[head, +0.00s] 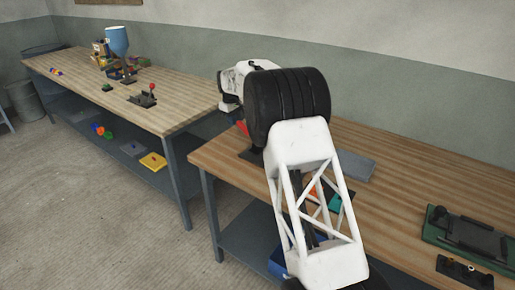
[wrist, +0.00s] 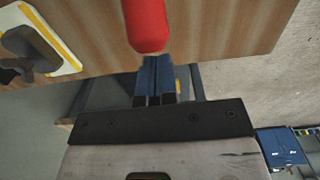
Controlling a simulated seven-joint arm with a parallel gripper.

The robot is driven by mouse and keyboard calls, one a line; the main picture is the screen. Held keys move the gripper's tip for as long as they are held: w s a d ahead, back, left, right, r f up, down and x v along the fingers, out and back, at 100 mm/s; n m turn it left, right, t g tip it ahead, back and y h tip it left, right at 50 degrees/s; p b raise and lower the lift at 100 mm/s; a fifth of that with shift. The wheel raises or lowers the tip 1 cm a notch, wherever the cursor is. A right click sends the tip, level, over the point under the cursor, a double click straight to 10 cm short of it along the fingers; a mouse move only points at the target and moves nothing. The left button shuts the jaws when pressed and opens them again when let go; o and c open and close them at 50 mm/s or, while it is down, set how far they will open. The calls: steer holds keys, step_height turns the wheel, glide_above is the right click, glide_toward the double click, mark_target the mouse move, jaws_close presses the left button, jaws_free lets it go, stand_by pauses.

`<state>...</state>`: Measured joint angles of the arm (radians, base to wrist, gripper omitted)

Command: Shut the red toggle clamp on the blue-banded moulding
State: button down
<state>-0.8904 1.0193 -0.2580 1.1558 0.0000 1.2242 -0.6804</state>
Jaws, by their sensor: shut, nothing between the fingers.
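A red, round-ended clamp handle (wrist: 147,24) enters from the top of the wrist view. Its rounded end is right in front of my gripper (wrist: 156,62). The two dark blue fingers are together with nothing between them. I cannot tell whether they touch the handle. In the head view a red part (head: 243,127) shows beside my arm above the near bench, and my arm hides most of what is around it. The clamp's base and blue band are not visible, so I cannot tell which moulding this handle belongs to.
A pale plate with a yellow border (wrist: 68,45) lies at left in the wrist view. The near bench (head: 385,185) carries a grey slab (head: 355,166) and a green-based fixture (head: 470,240). The far bench (head: 95,72) holds another red-handled clamp (head: 147,96) and a blue funnel (head: 117,40).

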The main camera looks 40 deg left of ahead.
mark_target(243, 124)
steer(key=shift+d, duration=0.25)
steer(key=shift+d+f, duration=0.15)
steer(key=shift+d, duration=1)
steer(key=shift+d+r, duration=0.25)
steer(key=shift+d, duration=0.65)
steer(key=shift+d+r, duration=0.25)
steer(key=shift+d, duration=0.6)
steer(key=shift+s+d+f, duration=0.1)
steer(key=shift+d+f, duration=0.15)
steer(key=shift+d, duration=0.65)
steer(key=shift+d+f, duration=0.2)
steer(key=shift+d, duration=0.7)
step_height(243, 124, up, 9)
steer(key=a, duration=0.2)
steer(key=shift+a+r, duration=0.1)
